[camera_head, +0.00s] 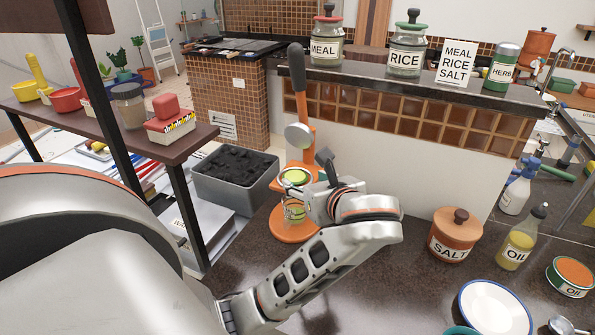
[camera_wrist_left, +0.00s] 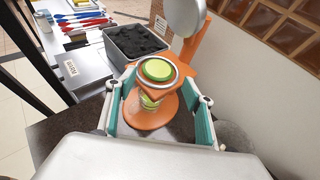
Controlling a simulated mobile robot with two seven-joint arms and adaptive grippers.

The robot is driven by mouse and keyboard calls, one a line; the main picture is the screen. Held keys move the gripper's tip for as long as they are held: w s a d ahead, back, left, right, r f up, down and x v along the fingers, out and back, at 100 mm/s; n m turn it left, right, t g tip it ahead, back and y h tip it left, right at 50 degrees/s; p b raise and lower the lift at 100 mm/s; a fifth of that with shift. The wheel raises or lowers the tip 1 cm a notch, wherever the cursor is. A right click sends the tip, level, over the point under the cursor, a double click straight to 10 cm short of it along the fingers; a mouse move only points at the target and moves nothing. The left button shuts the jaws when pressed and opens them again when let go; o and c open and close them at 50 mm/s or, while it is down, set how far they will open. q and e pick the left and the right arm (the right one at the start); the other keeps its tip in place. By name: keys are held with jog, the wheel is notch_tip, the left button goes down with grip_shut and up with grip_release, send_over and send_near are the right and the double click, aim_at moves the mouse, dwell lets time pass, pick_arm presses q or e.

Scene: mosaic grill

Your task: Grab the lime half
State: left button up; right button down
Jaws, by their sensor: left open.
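The lime half (camera_head: 295,176) sits cut face up in the ring of an orange press stand (camera_head: 298,229) with a raised long dark handle. It also shows in the left wrist view (camera_wrist_left: 158,70), with more green beneath it inside the stand, too small to identify. My left gripper (camera_wrist_left: 159,118) is open, its two teal-lined fingers on either side of the stand, with nothing visibly gripped. In the head view the gripper is beside the stand, and its fingertips are partly hidden. My right gripper is not in view.
A grey bin of charcoal (camera_head: 235,172) stands left of the press. A salt jar (camera_head: 454,236), an oil bottle (camera_head: 516,247) and a white plate (camera_head: 495,309) stand on the dark counter to the right. A wall with a ledge of jars rises behind.

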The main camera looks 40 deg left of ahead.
aim_at(297, 178)
pick_arm(q)
jog(key=x, duration=0.5)
jog(key=shift+s+a+r, duration=0.1)
jog(key=shift+a+r, duration=0.15)
jog(key=shift+a+f, duration=0.2)
jog(key=shift+a, duration=0.1)
jog(key=shift+w, duration=0.25)
jog(key=c, duration=0.9)
jog(key=shift+o, duration=0.2)
jog(key=shift+r, duration=0.15)
